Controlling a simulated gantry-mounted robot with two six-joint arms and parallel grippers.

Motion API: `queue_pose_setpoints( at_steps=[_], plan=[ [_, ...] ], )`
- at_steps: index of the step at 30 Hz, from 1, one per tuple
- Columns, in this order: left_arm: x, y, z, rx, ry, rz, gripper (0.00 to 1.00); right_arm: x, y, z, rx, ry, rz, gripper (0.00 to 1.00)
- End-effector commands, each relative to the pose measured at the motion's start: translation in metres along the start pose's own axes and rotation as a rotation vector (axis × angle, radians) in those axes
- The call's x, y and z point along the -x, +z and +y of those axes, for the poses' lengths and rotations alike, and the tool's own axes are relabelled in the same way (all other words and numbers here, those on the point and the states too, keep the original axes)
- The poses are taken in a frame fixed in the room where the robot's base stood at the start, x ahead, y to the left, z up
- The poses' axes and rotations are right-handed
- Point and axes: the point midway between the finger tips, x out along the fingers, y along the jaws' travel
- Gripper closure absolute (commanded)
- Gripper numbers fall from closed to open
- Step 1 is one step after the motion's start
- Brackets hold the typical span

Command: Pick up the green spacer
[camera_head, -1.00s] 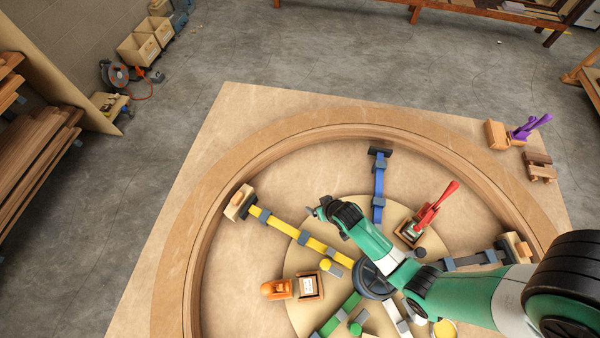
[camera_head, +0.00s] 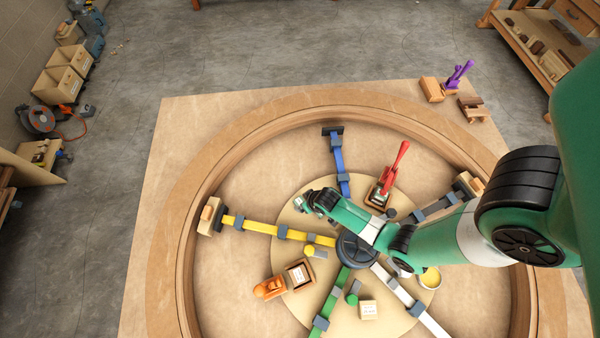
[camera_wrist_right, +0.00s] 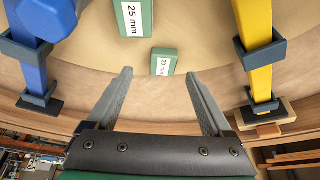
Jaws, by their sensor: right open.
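Two green blocks show in the right wrist view. The larger green block (camera_wrist_right: 132,18) is cut off by the top edge and has a white label reading "25 mm". The smaller green spacer (camera_wrist_right: 163,62) also has a white label, too small to read surely. It lies on the pale board just beyond and between my fingertips, apart from them. My right gripper (camera_wrist_right: 160,76) is open and empty. In the head view my right gripper (camera_head: 306,203) is over the round centre board, and I cannot make out either block there. My left gripper is not in view.
Blue (camera_head: 337,155), yellow (camera_head: 260,228), green (camera_head: 332,302) and white (camera_head: 400,290) clamp bars radiate from a dark hub inside the curved wooden ring (camera_head: 196,250). A red toggle clamp (camera_head: 395,165) and an orange tool (camera_head: 270,288) stand near the centre.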

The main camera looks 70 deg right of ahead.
Motion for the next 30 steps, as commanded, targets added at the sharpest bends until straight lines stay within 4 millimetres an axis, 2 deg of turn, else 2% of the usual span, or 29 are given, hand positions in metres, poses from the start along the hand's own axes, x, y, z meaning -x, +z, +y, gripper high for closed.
queue_pose_setpoints(
  at_steps=[2, 10, 18, 30],
  plan=[
    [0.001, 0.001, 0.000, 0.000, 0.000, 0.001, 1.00, -0.005, -0.001, -0.001, 0.000, 0.000, 0.000, 0.15],
    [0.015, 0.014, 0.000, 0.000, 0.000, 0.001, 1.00, -0.048, -0.004, -0.005, -0.001, 0.001, 0.000, 0.15],
    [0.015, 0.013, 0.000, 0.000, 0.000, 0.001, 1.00, -0.050, -0.005, -0.005, 0.000, 0.000, 0.001, 0.15],
    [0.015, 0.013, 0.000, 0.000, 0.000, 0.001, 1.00, -0.050, -0.005, -0.005, 0.000, 0.000, 0.001, 0.87]
  ],
)
